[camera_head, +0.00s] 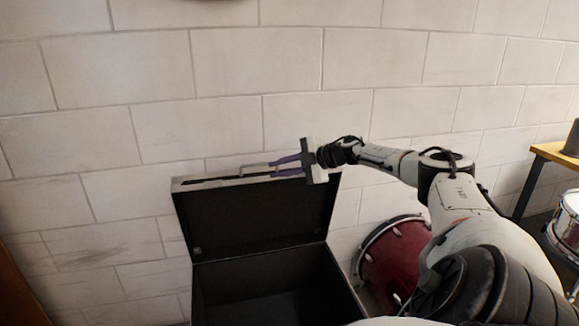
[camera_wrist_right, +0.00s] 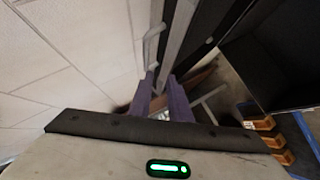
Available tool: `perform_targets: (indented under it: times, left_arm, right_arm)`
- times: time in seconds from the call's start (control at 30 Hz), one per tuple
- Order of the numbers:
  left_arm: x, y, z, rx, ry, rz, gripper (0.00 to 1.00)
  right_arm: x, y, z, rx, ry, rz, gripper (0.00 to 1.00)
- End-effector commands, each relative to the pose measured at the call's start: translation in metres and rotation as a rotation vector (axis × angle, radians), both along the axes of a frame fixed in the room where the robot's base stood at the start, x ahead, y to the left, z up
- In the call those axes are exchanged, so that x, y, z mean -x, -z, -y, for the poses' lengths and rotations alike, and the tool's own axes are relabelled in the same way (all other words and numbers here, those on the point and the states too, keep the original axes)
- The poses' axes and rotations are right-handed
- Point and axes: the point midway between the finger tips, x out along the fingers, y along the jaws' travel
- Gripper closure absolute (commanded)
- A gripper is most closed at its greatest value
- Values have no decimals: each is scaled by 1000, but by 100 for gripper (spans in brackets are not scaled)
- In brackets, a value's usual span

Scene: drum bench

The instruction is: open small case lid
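The case (camera_head: 270,291) is black inside and stands against the wall. Its lid (camera_head: 255,219) is raised to about upright, so the dark, empty-looking interior shows. A metal handle (camera_head: 258,171) sits on the lid's top edge. My right gripper (camera_head: 274,168) has purple fingers and is at that edge, near the handle's right end. In the right wrist view the two fingers (camera_wrist_right: 160,80) are apart, with a gap between them, and a grey metal strip of the lid edge lies beyond and between the tips. Whether they touch the lid is unclear. My left gripper is out of view.
A white block wall (camera_head: 200,120) rises close behind the lid. A red drum (camera_head: 392,260) stands right of the case, partly behind my right arm. A wooden table (camera_head: 553,153) and a smaller drum (camera_head: 567,224) are at the far right.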

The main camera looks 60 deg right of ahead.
Motion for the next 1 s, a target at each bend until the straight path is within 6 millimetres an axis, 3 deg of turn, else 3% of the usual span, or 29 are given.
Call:
perform_targets:
  times: [0.4, 0.87, 0.93, 1.0]
  left_arm:
    - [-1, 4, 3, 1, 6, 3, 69]
    - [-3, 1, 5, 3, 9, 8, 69]
    - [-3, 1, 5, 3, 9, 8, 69]
    - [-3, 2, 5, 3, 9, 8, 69]
  right_arm:
    - [32, -14, 2, 3, -4, -3, 83]
    - [36, -17, 2, 1, -1, 0, 83]
    - [35, -16, 1, -1, -2, 0, 73]
    - [33, -4, -5, -15, -6, -7, 72]
